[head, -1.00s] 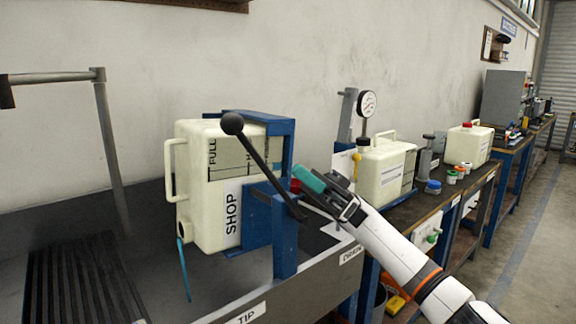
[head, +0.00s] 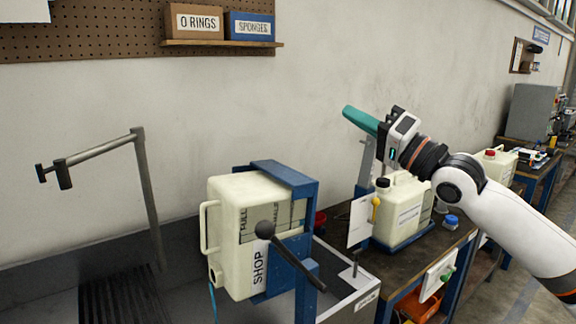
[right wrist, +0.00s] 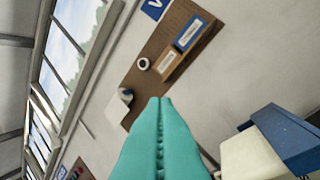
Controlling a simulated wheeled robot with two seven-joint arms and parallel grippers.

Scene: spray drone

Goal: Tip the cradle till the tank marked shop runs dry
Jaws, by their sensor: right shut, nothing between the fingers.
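The tank marked shop (head: 228,220) is a cream jug lying on its side in the blue cradle (head: 290,174), its handle to the left. A thin blue strand (head: 212,302) hangs from its lower left corner; I cannot tell if it is liquid or hose. A lever with a black knob (head: 265,229) stands in front of the cradle. My right gripper (head: 347,111) is shut and empty, raised above and right of the cradle, apart from it. Its teal fingers (right wrist: 162,101) are closed together in the right wrist view. My left gripper is out of view.
Another cream tank (head: 404,205) stands on the bench to the right. A shelf (head: 220,43) with boxes is on the wall above.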

